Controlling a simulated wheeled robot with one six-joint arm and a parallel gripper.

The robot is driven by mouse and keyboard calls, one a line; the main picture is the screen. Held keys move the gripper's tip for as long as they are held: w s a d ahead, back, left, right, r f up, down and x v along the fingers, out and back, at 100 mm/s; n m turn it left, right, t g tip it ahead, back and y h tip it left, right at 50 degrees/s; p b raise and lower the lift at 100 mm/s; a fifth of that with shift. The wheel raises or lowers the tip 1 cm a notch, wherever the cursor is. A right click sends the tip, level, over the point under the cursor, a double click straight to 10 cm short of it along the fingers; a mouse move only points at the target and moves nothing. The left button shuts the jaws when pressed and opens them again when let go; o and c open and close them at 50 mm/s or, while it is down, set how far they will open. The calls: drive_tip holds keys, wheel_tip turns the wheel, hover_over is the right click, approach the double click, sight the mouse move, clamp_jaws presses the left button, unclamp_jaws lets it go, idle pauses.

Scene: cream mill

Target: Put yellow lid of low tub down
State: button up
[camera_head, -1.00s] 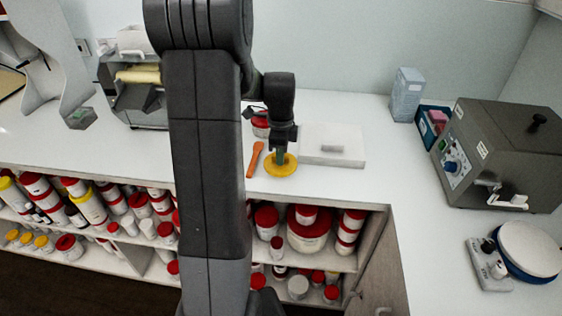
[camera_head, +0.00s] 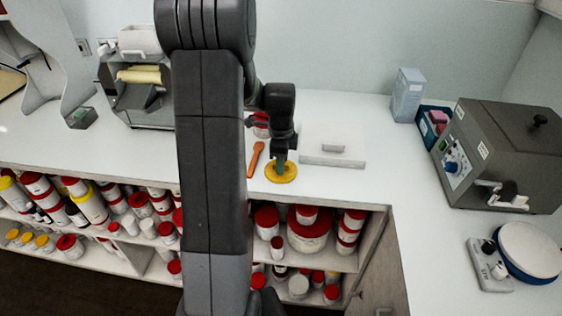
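The yellow lid (camera_head: 281,175) is a round disc at the front part of the white counter, right of the orange spatula-like tool. My gripper (camera_head: 281,161) points down onto the middle of the lid, its fingertips at the lid's top. The lid has shifted together with the gripper, so it appears held; the grip itself is too small to see clearly. I cannot tell whether the lid touches the counter or hangs just above it. A red and white container (camera_head: 261,125) stands behind, partly hidden by my arm; I cannot tell if it is the low tub.
The orange tool (camera_head: 255,158) lies close left of the lid. A white slab (camera_head: 345,161) with a small block lies behind right. A grey machine (camera_head: 500,150) and a round-topped scale (camera_head: 528,250) stand at right. Shelves below hold several jars.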

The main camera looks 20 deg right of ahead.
wheel_tip(320, 180, up, 12)
drive_tip(key=shift+b, duration=0.3)
drive_tip(key=shift+r, duration=0.1)
idle(1.2)
